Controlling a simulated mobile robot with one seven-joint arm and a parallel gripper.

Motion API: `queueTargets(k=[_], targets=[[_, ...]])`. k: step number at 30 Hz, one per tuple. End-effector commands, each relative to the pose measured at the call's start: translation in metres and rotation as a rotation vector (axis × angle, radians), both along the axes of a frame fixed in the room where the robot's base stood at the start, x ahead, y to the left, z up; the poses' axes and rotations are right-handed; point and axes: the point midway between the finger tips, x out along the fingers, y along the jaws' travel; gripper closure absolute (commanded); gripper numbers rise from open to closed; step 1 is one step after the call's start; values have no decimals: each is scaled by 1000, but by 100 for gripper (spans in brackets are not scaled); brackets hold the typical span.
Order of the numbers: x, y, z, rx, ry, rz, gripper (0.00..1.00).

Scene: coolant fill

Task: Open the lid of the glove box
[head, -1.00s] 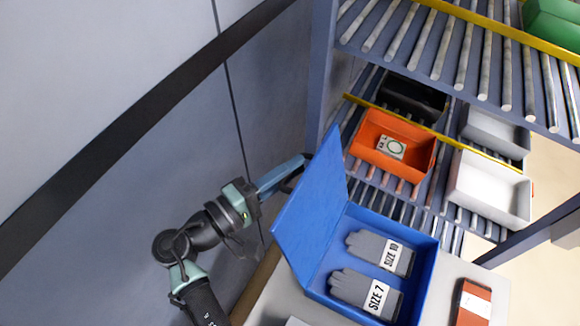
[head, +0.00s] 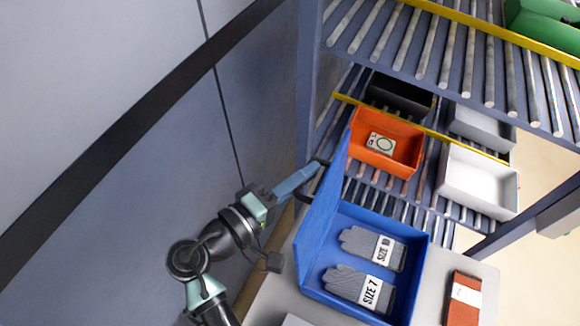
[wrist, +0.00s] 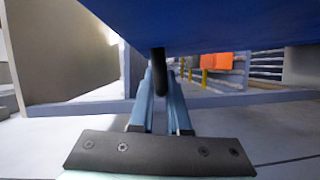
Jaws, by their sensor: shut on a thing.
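The blue glove box (head: 421,268) stands on a light table. Its blue lid (head: 320,205) stands raised along the box's left edge and is seen nearly edge-on in the head view. In the wrist view the lid (wrist: 240,22) fills the top of the picture. My gripper (head: 314,170) is on the lid's outer, left side. It is shut on the black lid handle, seen as a dark bar (wrist: 159,68) between the fingertips in the wrist view. Grey gloves labelled SIZE 10 (head: 360,241) and SIZE 7 (head: 343,283) lie inside the box.
A roller rack stands behind the box, holding an orange bin (head: 405,152), a white bin (head: 477,182) and a black bin (head: 399,95). A red-brown box (head: 464,300) lies on the table (head: 432,290) to the right. A grey wall is left of my arm.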

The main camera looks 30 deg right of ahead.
Motion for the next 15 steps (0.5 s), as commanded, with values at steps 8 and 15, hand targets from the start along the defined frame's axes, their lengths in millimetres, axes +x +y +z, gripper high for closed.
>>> queueTargets(k=[8, 15], targets=[[-3, -2, 1, 8, -10, -1, 100], [-2, -2, 1, 8, -10, -1, 55]])
